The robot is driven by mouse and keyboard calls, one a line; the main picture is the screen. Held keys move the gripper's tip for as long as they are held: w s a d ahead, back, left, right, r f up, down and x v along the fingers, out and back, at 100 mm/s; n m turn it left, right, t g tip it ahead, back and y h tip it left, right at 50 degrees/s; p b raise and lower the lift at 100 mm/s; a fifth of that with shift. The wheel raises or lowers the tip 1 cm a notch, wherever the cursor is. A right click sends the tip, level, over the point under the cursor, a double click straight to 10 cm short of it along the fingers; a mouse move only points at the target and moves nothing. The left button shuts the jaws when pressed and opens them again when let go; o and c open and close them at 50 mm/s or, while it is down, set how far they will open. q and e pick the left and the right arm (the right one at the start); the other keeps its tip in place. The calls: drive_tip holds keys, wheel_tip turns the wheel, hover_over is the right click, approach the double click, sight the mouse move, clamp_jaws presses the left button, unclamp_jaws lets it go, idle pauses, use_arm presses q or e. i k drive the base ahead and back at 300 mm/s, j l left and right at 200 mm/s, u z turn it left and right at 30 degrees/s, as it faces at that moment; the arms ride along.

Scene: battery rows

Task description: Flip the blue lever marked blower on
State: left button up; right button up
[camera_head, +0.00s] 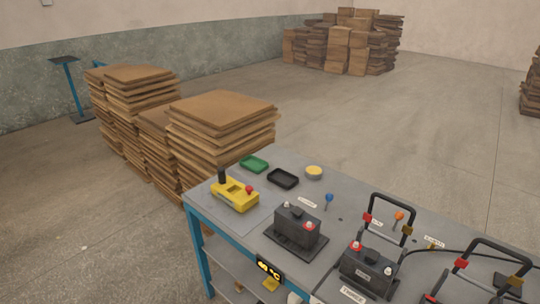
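A small lever with a blue ball knob (329,197) stands on the grey bench top, behind the nearest black battery (297,228). A white label (308,203) lies just left of it, too small to read. The lever's stem looks close to upright, but which setting it is in cannot be told. A similar lever with an orange knob (398,216) stands farther right, with its own label (376,222). Neither of my grippers is in view, and nothing touches the blue lever.
The blue-framed bench (226,219) also holds a yellow device (236,195), a green tray (254,163), a black tray (283,178), a yellow-topped tin (314,172), another battery (368,270) and black U-shaped handles (390,197) with cables. Stacked boards (222,107) stand behind the bench.

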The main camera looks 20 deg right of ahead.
sight(329, 197)
drive_tip(key=k+z, duration=0.2)
drive_tip(key=z, duration=1)
drive_tip(key=i+j+z, duration=0.1)
drive_tip(key=z, duration=0.35)
drive_tip(key=j+z, duration=0.2)
drive_tip(key=z, duration=0.2)
drive_tip(key=j+z, duration=0.15)
drive_tip(key=z, duration=0.3)
drive_tip(key=j+z, duration=0.2)
drive_tip(key=j, duration=0.5)
drive_tip(key=j+z, duration=0.15)
drive_tip(key=j, duration=0.5)
drive_tip(key=k+j+z, duration=0.2)
drive_tip(key=j, duration=0.5)
drive_tip(key=i, duration=0.1)
